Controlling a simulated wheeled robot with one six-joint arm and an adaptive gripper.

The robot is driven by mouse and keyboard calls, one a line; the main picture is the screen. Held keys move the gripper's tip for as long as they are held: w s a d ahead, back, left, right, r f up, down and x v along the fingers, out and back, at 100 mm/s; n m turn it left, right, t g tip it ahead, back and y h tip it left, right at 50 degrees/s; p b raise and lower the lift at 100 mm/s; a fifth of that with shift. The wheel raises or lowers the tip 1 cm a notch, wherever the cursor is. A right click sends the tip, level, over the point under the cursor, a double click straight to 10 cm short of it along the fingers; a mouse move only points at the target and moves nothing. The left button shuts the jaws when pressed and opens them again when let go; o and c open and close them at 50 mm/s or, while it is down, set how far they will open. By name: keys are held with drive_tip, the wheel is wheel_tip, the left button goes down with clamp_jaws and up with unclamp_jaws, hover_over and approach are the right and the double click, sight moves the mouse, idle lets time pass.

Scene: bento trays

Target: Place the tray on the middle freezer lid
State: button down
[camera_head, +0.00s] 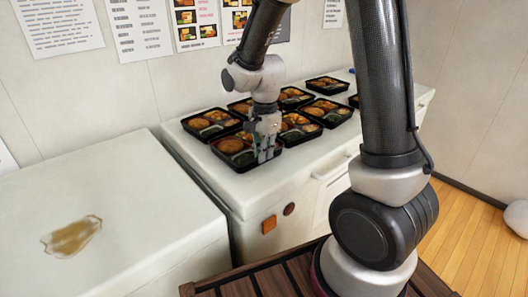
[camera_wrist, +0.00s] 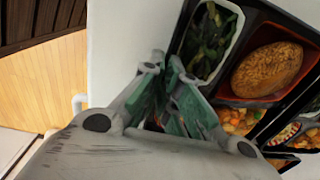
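My gripper (camera_head: 265,154) points down at the front edge of a black bento tray (camera_head: 223,149) on the right-hand white freezer lid (camera_head: 202,178). In the wrist view my gripper's fingers (camera_wrist: 165,65) come close together beside the black edge of a tray (camera_wrist: 181,28) with greens and a brown patty. I cannot tell whether they are shut on that edge. The tray appears level among the others. To the left is another white freezer lid (camera_head: 125,180), with a brown stain (camera_head: 72,237) and no trays. Which lid is the middle one is unclear.
Several more filled trays (camera_head: 211,125) sit close around and behind this one. A wall with posted sheets (camera_head: 140,27) stands behind. A narrow gap separates the two freezers. The left lid is mostly bare. A wooden slatted surface (camera_head: 255,280) lies in front.

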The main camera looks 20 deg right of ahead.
drive_tip(key=c, duration=1.6)
unclamp_jaws()
drive_tip(key=shift+f, duration=0.1)
drive_tip(key=shift+c, duration=0.2)
wheel_tip(320, 180, up, 12)
drive_tip(key=f, duration=0.1)
drive_tip(key=s+d+r+n+t, duration=0.1)
drive_tip(key=s+d+r+n, duration=0.1)
drive_tip(key=s, duration=0.4)
drive_tip(key=s+d+r+n+t, duration=0.1)
drive_tip(key=s+d+r+n, duration=0.2)
drive_tip(key=s+d+n, duration=0.2)
drive_tip(key=s+d+r+n+t, duration=0.2)
drive_tip(key=s+d+r+n, duration=0.1)
drive_tip(key=s+n, duration=0.4)
drive_tip(key=shift+s+d+r, duration=0.15)
drive_tip(key=shift+s+d, duration=0.1)
drive_tip(key=shift+s, duration=0.35)
